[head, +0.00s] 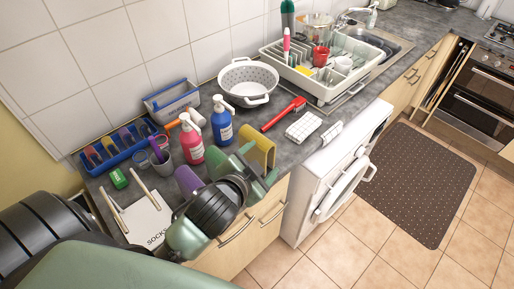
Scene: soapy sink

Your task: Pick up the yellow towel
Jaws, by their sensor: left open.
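The yellow towel (262,148) stands as a folded, arched shape near the front edge of the grey counter, right of the blue pump bottle. My left gripper (253,171), green and black, reaches in from the lower left and is open just in front of the towel. Its fingers overlap the towel's lower left part in the picture, so I cannot tell whether they touch it. The towel's lower left part is hidden. My right gripper is not in view.
Red (191,142) and blue (221,122) pump bottles stand close behind the gripper. A red brush (284,113) and a checked cloth (303,127) lie right of the towel. A white colander (248,81) and dish rack (320,88) are farther back. An open white appliance door (343,192) juts out below.

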